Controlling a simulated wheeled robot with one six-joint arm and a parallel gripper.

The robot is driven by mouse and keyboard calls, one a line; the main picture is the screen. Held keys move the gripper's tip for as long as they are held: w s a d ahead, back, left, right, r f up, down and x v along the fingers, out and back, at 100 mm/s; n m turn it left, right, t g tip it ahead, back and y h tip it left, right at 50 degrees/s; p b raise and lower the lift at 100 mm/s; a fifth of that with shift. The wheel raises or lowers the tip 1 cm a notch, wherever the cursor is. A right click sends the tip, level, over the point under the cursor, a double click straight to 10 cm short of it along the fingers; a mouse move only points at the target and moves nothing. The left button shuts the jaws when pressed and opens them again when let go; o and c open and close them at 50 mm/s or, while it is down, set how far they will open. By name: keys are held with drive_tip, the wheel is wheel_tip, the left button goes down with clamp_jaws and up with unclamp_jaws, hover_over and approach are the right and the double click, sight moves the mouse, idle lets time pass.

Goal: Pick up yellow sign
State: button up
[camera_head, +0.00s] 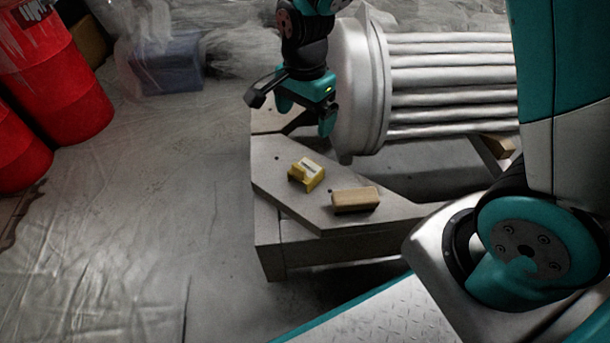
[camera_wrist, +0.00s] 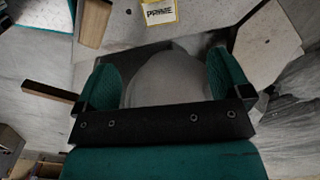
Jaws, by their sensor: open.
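The yellow sign (camera_head: 307,174) is a small yellow piece with a pale face, lying on the grey metal platform (camera_head: 290,204). In the wrist view the sign (camera_wrist: 160,12) is at the top edge, partly cut off, with dark lettering on its white face. My gripper (camera_head: 305,112) hangs above the platform, beyond the sign and apart from it, near the end of the large metal cylinder. In the wrist view my gripper (camera_wrist: 163,72) has its two teal fingers spread wide, with nothing held between them. The sign lies outside the fingers.
A wooden block (camera_head: 356,199) lies right of the sign; it also shows in the wrist view (camera_wrist: 93,22). The ribbed metal cylinder (camera_head: 362,90) stands close to my gripper's right. Red barrels (camera_head: 58,75) and a blue box (camera_head: 168,68) are at left. The sheeted floor at left is clear.

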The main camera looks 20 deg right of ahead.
sight(305, 169)
wheel_tip(305, 169, down, 12)
drive_tip(key=b, duration=0.6)
drive_tip(key=shift+s+r, duration=0.1)
drive_tip(key=shift+r, duration=0.15)
wheel_tip(305, 169, down, 5)
drive_tip(key=b, duration=0.5)
drive_tip(key=shift+s+f, duration=0.1)
drive_tip(key=c, duration=1.1)
drive_tip(key=shift+o, duration=0.2)
drive_tip(key=shift+r, duration=0.2)
